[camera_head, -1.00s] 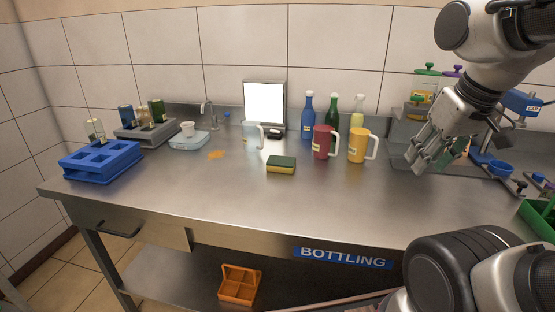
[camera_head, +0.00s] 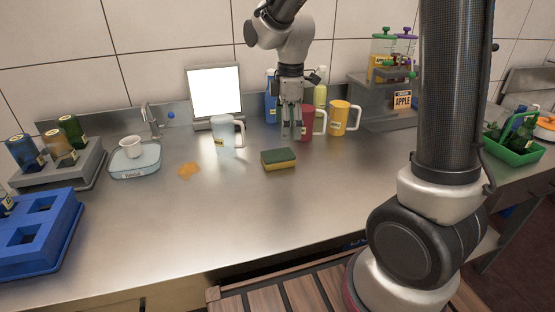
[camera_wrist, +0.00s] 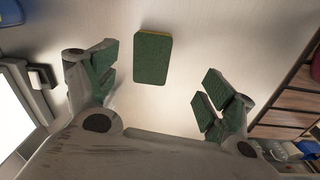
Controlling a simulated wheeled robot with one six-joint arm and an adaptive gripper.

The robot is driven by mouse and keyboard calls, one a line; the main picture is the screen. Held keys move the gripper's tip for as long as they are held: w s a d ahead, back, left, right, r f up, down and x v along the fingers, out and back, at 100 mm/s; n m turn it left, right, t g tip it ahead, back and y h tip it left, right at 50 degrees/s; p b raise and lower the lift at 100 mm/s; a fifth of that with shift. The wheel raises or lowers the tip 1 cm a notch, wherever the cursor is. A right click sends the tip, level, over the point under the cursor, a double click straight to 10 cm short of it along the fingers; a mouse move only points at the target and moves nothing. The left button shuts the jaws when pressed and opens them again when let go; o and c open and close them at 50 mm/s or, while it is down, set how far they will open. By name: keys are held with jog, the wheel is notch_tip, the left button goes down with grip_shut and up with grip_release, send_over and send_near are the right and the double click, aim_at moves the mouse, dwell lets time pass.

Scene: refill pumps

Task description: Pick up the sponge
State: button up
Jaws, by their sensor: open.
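The sponge (camera_head: 278,159), green on top and yellow below, lies flat on the steel bench in the head view. In the wrist view the sponge (camera_wrist: 153,57) shows its green face, a little beyond and between the spread fingers. My gripper (camera_head: 291,136) points down above the bench, behind and slightly right of the sponge in the head view. It also shows in the wrist view (camera_wrist: 158,90) with its green-padded fingers wide apart. It is open and empty, apart from the sponge.
Close behind my gripper stand a red mug (camera_head: 306,122), a yellow mug (camera_head: 339,118) and bottles. A clear mug (camera_head: 226,134) stands to the left by a bright screen (camera_head: 215,91). An orange spill (camera_head: 188,170) lies left of the sponge.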

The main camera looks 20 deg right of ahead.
aim_at(278, 154)
jog(key=f, duration=0.1)
jog(key=w+a+f+n, duration=0.2)
jog(key=f, duration=0.1)
notch_tip(278, 154, down, 7)
jog(key=shift+s+a+r, duration=0.1)
jog(key=c, duration=0.8)
